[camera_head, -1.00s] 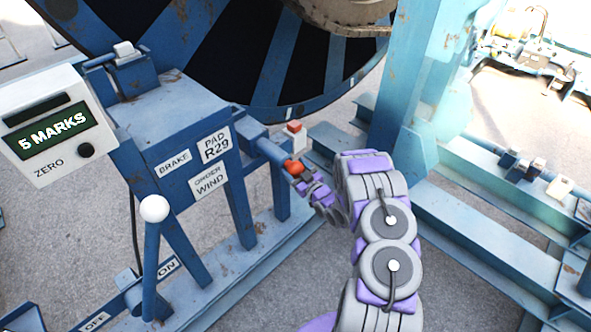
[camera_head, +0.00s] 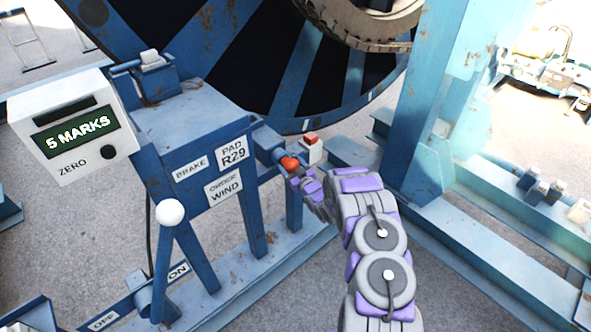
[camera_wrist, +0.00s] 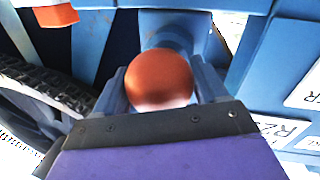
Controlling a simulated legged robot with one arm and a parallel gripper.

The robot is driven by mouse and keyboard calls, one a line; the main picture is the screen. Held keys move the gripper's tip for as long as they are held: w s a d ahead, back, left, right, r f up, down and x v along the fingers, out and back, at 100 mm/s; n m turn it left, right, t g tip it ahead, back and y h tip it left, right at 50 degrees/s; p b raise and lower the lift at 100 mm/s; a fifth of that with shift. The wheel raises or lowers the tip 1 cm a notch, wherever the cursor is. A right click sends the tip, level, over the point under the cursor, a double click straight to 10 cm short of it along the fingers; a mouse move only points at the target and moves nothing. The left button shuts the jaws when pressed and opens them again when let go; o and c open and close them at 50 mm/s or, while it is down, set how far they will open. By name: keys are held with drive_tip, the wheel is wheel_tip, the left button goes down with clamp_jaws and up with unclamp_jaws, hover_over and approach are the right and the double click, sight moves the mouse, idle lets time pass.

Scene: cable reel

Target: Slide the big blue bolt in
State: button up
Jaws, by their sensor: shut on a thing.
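The big blue bolt (camera_head: 270,145) sits at the right end of the blue brake stand, with a red-orange ball knob (camera_head: 290,162) on its outer end. Only a short blue length shows between the stand and the knob. My gripper (camera_head: 296,171) is shut on the knob from the near right side. In the wrist view the knob (camera_wrist: 158,78) sits between the two fingers, with the blue round bolt end (camera_wrist: 168,30) right behind it. How deep the bolt sits inside the stand is hidden.
A white block with a red top (camera_head: 311,148) stands just behind the knob. A counter box reading 5 MARKS (camera_head: 75,130) and a white-knobbed lever (camera_head: 170,213) stand at left. The large reel (camera_head: 250,60) is behind; a blue post (camera_head: 440,110) rises at right.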

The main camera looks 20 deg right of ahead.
drive_tip(key=shift+w+r, duration=0.1)
drive_tip(key=shift+r, duration=0.05)
drive_tip(key=o, duration=1.1)
drive_tip(key=shift+c, duration=0.2)
drive_tip(key=o, duration=0.3)
drive_tip(key=shift+w, duration=0.1)
drive_tip(key=shift+o, duration=0.2)
drive_tip(key=s+d+p, duration=0.1)
drive_tip(key=s+d, duration=0.1)
drive_tip(key=s, duration=1.5)
drive_tip(key=shift+s+d+f, duration=0.15)
drive_tip(key=shift+d+f, duration=0.05)
drive_tip(key=shift+d, duration=0.15)
